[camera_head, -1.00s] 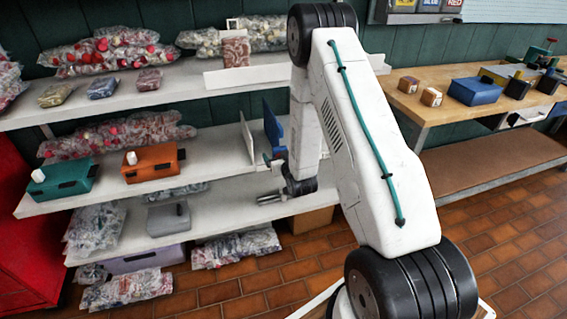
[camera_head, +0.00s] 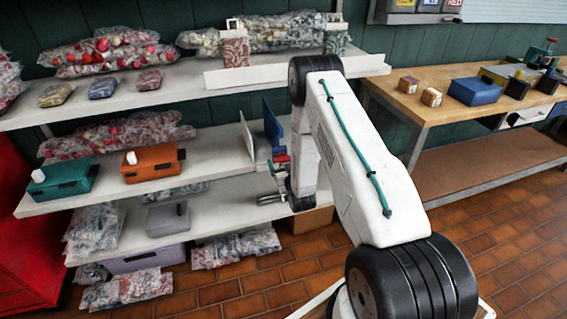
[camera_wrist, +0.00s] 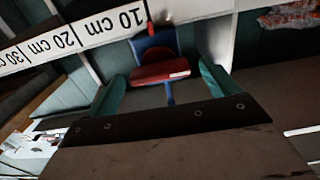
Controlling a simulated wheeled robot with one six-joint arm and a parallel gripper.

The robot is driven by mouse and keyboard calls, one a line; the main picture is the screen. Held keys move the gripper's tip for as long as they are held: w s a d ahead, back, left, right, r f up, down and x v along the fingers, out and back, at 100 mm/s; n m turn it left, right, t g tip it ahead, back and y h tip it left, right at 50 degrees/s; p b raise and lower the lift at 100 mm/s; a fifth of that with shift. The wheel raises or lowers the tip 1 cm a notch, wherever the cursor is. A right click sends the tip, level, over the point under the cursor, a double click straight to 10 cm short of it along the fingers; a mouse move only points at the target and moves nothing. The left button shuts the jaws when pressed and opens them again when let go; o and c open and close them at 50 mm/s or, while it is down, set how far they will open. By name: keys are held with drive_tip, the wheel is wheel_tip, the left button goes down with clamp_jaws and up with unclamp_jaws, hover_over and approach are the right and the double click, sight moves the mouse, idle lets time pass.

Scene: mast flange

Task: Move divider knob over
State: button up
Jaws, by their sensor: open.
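The blue divider (camera_head: 272,124) stands upright on the middle shelf, with a red knob (camera_head: 281,158) at its front edge. My gripper (camera_wrist: 162,88) is open, with one teal finger on either side of the bar. The bar lies between or just beyond the fingertips; contact is not clear. In the head view my wrist is at the shelf front, and the fingers are too small to make out.
A white divider (camera_head: 246,138) stands left of the blue one. A scale strip (camera_wrist: 70,38) marked in centimetres runs along the shelf edge. An orange box (camera_head: 153,163) and a teal box (camera_head: 62,177) sit further left. A workbench (camera_head: 450,112) stands at right.

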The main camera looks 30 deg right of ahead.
drive_tip(key=shift+w, duration=0.15)
drive_tip(key=c, duration=1)
